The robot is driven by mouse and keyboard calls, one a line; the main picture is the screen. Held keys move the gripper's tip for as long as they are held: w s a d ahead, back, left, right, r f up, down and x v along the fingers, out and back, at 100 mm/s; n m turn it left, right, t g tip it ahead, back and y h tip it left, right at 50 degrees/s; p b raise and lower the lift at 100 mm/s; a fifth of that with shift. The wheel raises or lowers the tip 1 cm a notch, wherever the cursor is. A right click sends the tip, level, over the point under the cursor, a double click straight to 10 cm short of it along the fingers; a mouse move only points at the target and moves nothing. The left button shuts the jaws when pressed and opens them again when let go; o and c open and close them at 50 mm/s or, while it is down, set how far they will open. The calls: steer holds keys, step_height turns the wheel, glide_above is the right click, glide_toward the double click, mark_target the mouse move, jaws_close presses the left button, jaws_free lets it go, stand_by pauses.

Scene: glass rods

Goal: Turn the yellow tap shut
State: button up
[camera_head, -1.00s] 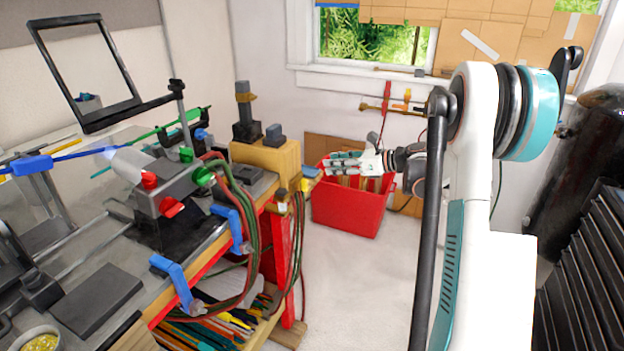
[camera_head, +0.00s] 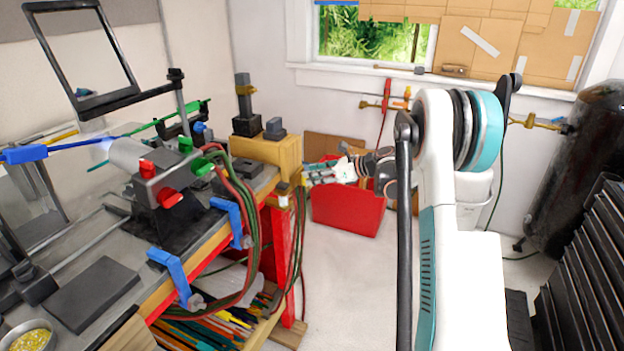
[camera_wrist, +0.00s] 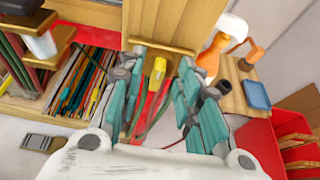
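The yellow tap (camera_wrist: 157,72) shows in the wrist view as a small yellow handle, with red and green hoses below it. My gripper (camera_wrist: 160,62) is open, its teal fingers spread on either side of the handle. I cannot tell whether either finger touches it. In the head view my gripper (camera_head: 312,173) is at the right end of the workbench, beside the bench's corner. The tap is mostly hidden there behind the fingers.
The workbench (camera_head: 262,150) carries a burner with red knobs (camera_head: 172,198) and green knobs. Rods (camera_wrist: 85,80) lie on its lower shelf. A red crate (camera_head: 348,212) stands on the floor under my arm. An orange-handled object (camera_wrist: 208,58) lies right of the fingers.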

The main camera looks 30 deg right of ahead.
steer(key=shift+w+a+f, duration=0.25)
steer(key=shift+w+a, duration=0.2)
steer(key=shift+w, duration=0.05)
jaws_close()
steer(key=shift+d, duration=0.1)
steer(key=shift+w+d+f+m+g+y+b, duration=0.4)
steer(key=shift+m+y, duration=0.85)
steer(key=shift+m, duration=1)
steer(key=shift+w+d+f+m+g+y+b, duration=0.2)
steer(key=shift+f+m+y+b, duration=0.3)
steer(key=shift+m+y, duration=1.2)
steer(key=shift+w+d+f+m+g+y+b, duration=0.2)
steer(key=shift+d+f+m+y+b, duration=0.4)
steer(key=shift+m, duration=2.15)
steer(key=shift+a+r, duration=0.15)
steer(key=shift+a, duration=0.1)
